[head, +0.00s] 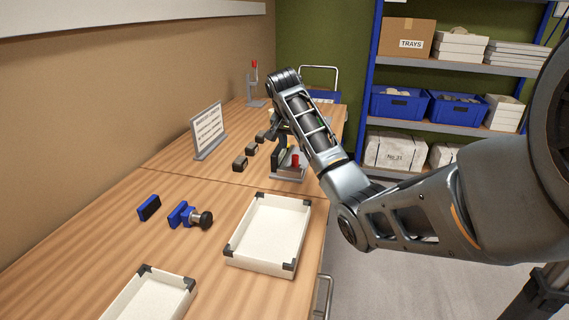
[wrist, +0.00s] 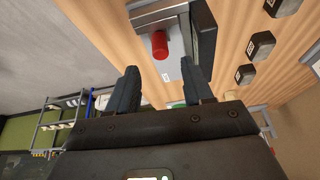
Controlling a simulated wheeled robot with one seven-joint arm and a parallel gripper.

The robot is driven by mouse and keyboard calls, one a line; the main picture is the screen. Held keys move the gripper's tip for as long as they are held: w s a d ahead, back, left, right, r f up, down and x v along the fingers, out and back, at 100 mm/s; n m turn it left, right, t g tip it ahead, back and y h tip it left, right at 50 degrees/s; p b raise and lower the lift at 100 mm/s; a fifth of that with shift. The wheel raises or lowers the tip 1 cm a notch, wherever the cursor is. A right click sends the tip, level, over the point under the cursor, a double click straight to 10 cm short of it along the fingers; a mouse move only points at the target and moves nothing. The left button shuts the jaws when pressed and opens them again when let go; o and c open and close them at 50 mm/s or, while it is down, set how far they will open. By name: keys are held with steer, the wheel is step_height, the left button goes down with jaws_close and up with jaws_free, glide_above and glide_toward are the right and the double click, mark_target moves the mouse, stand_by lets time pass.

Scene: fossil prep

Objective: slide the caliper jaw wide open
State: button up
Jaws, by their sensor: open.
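A device with a grey base plate (head: 287,174), a dark upright part and a red knob (head: 295,160) stands on the bench beneath my arm. I take it to be the caliper, but its jaw gap cannot be made out. In the wrist view the red knob (wrist: 160,45) lies ahead of my gripper (wrist: 161,84), roughly in line with the space between its fingertips. The dark upright part (wrist: 203,36) is close to the right fingertip; I cannot tell if they touch. My gripper is open with nothing between its fingers. In the head view my arm partly hides the device.
Several dark blocks (head: 240,164) stand left of the device, near a sign (head: 208,131). A white tray (head: 268,234), a blue clamp-like piece (head: 189,215) and a blue block (head: 149,208) are nearer. A red-handled fixture (head: 254,88) stands behind. Shelves (head: 450,68) are beyond.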

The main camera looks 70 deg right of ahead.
mark_target(295, 156)
steer(key=shift+p+x, duration=0.4)
steer(key=shift+x, duration=3.15)
steer(key=shift+a, duration=0.1)
jaws_close()
